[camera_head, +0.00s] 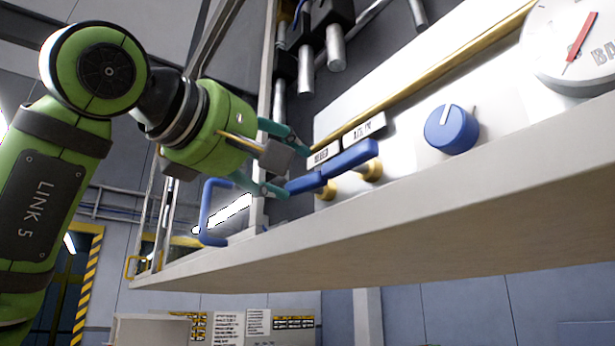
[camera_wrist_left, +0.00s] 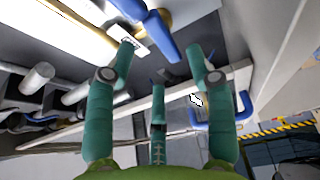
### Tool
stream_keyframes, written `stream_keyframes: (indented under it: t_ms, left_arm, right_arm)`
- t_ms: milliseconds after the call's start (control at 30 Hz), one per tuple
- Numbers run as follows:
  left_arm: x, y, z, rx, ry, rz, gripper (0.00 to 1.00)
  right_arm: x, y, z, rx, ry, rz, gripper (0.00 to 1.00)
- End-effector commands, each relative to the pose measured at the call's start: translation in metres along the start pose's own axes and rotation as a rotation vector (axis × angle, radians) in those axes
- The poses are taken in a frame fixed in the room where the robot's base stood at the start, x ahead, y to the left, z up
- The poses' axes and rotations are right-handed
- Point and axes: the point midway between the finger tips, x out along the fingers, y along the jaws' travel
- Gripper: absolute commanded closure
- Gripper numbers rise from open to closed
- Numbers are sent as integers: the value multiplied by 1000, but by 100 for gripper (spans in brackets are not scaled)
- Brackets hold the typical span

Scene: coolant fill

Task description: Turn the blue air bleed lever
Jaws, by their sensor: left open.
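Two blue levers on brass stems sit on the pale panel in the head view: a nearer-left one (camera_head: 305,183) and one to its right (camera_head: 352,158). The labels above are too small to read, so I cannot tell which is the air bleed lever. My left gripper (camera_head: 292,168) has its teal fingers spread at the left end of the left lever. In the left wrist view the gripper (camera_wrist_left: 162,58) is open and empty, with a blue lever (camera_wrist_left: 162,38) just beyond the fingertips. Contact cannot be told. My right gripper is not in view.
A blue knob (camera_head: 452,128) and a round gauge (camera_head: 572,48) with a red needle stand farther right on the panel. A blue handle (camera_head: 212,212) hangs at the left end, close below my gripper. The panel's bottom edge (camera_head: 400,215) runs beneath the levers. Grey pipes (camera_head: 335,50) are above.

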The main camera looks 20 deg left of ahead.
Motion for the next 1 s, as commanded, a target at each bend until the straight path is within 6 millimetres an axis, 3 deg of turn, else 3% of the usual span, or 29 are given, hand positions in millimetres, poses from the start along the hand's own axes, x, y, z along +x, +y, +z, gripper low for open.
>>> stream_keyframes:
  t_ms: [500, 867, 900, 1000]
  left_arm:
    - [63, 2, 0, 28, 1, -2, 46]
    - [71, 0, 0, 27, 2, 0, 46]
    - [71, 0, 0, 27, 2, 0, 50]
    - [71, 0, 0, 27, 2, 0, 90]
  right_arm:
    - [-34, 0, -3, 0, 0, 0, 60]
    - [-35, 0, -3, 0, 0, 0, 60]
    - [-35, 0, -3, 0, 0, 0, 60]
    - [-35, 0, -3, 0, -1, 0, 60]
